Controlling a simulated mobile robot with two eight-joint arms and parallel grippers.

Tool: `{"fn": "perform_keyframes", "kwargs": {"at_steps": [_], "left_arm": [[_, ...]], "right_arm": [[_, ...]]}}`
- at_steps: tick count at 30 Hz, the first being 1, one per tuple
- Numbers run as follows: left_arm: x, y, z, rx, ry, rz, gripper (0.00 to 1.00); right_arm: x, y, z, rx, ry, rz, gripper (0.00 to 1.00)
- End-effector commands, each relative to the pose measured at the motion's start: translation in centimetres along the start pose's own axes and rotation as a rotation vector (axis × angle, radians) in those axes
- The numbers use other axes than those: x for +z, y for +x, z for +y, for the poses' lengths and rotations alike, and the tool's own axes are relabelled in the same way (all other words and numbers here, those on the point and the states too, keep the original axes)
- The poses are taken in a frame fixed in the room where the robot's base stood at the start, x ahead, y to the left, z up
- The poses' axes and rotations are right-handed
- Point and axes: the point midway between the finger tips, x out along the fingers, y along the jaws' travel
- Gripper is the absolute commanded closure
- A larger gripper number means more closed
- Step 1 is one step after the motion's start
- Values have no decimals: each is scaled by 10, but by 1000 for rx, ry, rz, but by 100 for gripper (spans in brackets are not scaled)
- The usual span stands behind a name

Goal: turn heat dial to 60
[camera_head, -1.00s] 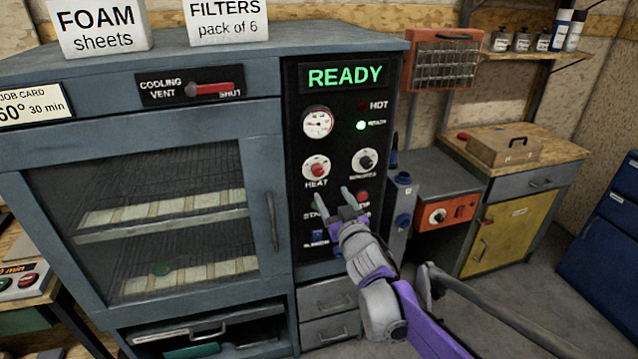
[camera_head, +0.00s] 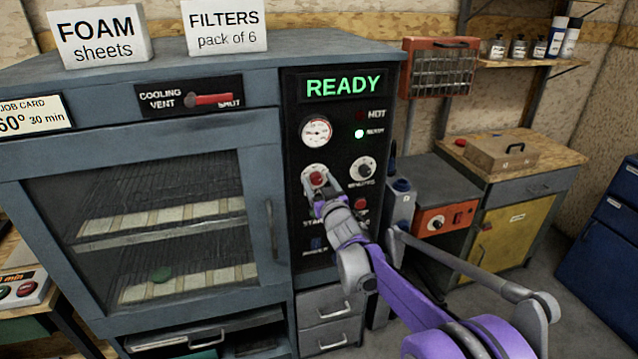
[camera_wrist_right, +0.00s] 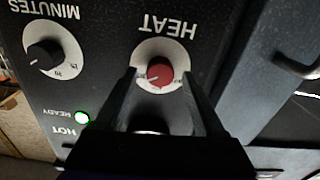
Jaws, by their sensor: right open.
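The heat dial (camera_head: 316,179) is a red knob on a white disc on the black control panel. My right gripper (camera_head: 321,187) is at it in the head view and partly covers it. In the right wrist view the heat dial (camera_wrist_right: 159,72) lies between the two open fingertips of my right gripper (camera_wrist_right: 160,88); I cannot tell whether they touch it. The dial's scale is too small to read. The job card (camera_head: 32,114) at the left reads 60° 30 min. My left gripper is not in view.
The minutes dial (camera_head: 362,168) is to the right of the heat dial. The green READY display (camera_head: 343,86) and a gauge (camera_head: 316,131) are above. The oven door handle (camera_head: 271,230) stands out left of the panel.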

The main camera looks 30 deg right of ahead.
Motion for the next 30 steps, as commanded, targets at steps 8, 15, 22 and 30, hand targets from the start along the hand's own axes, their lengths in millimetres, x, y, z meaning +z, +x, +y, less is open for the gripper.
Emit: {"fn": "perform_keyframes", "kwargs": {"at_steps": [8,15,22,30], "left_arm": [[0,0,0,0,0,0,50],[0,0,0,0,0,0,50],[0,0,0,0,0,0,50],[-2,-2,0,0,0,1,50]], "right_arm": [[0,0,0,0,0,0,66],[0,0,0,0,0,0,100],[0,0,0,0,-12,0,100],[0,0,0,0,-125,0,100]]}}
